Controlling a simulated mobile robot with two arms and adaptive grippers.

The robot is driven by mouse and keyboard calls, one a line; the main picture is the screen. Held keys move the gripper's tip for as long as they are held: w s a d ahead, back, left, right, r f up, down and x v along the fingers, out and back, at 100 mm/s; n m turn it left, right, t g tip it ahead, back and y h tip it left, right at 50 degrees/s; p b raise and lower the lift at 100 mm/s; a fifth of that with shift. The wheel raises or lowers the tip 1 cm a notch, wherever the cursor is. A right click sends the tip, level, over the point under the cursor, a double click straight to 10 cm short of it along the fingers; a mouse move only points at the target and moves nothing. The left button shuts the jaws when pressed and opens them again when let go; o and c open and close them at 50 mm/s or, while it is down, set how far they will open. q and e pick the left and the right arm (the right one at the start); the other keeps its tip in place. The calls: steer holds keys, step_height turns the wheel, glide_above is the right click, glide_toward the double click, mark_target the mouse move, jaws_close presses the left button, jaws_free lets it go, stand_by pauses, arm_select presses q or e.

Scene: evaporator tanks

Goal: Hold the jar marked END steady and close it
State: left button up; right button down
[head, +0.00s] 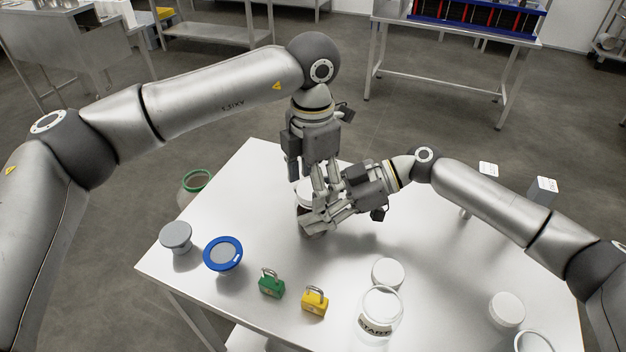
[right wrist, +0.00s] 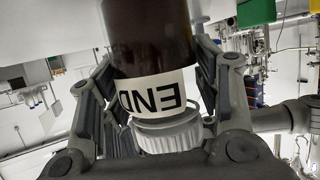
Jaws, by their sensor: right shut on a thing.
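The jar marked END (right wrist: 155,85) has dark contents and a white label. It appears upside down in the right wrist view, with a white ribbed lid (right wrist: 168,135) at its mouth. Whether the lid is fully seated I cannot tell. My right gripper (head: 315,222) is shut around the jar, with fingers on both sides of it. In the head view the jar is mostly hidden behind the grippers; a bit of white lid (head: 304,188) shows. My left gripper (head: 325,195) points down over the lid from above; its fingertips are partly hidden, so their opening is unclear.
On the white table (head: 240,190) stand a START jar (head: 380,318), white lids (head: 388,272) (head: 507,308), a green padlock (head: 271,285), a yellow padlock (head: 314,303), a blue-rimmed funnel-like piece (head: 223,253) and a grey round piece (head: 176,236). The table's left back is clear.

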stand_by(0.3)
arm_select(q)
steer(key=shift+r, duration=2.3)
steer(key=shift+c, duration=0.4)
steer(key=n, duration=0.2)
steer(key=r+n, duration=0.1)
steer(key=n, duration=0.5)
steer(key=r+n, duration=0.1)
steer(key=n, duration=0.6)
steer(key=shift+r, duration=0.4)
steer(key=n, duration=0.3)
steer(key=r+n, duration=0.1)
steer(key=n, duration=0.1)
steer(key=shift+n, duration=0.4)
